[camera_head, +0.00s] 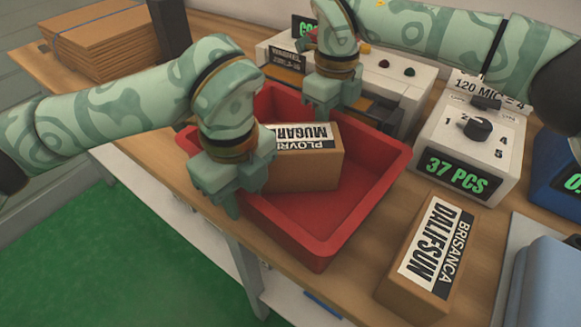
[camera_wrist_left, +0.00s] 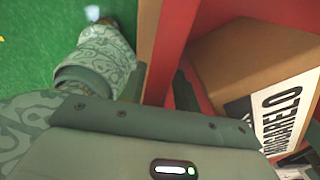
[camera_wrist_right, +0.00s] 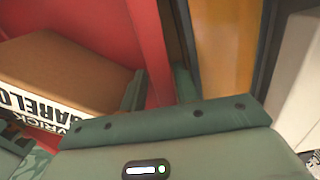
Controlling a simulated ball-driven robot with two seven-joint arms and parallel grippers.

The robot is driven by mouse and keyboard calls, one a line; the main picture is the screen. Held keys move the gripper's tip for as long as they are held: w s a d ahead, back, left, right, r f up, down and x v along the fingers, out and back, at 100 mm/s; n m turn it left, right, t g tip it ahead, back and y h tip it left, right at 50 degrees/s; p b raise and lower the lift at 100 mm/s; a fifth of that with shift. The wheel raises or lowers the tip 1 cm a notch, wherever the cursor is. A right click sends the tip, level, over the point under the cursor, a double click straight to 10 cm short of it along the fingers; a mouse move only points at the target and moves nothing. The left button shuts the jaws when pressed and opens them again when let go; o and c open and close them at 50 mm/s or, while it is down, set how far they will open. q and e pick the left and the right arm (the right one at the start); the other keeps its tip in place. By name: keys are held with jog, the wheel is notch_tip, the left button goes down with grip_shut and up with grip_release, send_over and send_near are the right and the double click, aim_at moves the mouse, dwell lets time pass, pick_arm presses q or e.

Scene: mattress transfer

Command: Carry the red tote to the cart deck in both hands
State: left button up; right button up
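The red tote (camera_head: 317,253) sits on the wooden table with a cardboard box (camera_head: 312,172) inside it. My left gripper (camera_head: 228,203) is at the tote's left wall; in the left wrist view its fingers lie on either side of the wall (camera_wrist_left: 171,40), with little gap seen. My right gripper (camera_head: 331,112) is at the far wall; in the right wrist view its fingers also sit close on both sides of that wall (camera_wrist_right: 150,40). Both look shut on the tote. The fingertips are partly hidden. The cart deck cannot be made out.
Another cardboard box (camera_head: 425,262) stands to the right of the tote on the table (camera_head: 360,262). A white counting device (camera_head: 470,145) and another machine (camera_head: 400,82) are behind. Flat cardboard (camera_head: 105,40) is stacked at the back left. Green floor (camera_head: 110,265) is open at the front left.

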pick_arm(q)
jog(key=shift+f, duration=0.1)
pick_arm(e)
jog(key=shift+f, duration=0.15)
pick_arm(q)
grip_shut()
pick_arm(e)
grip_shut()
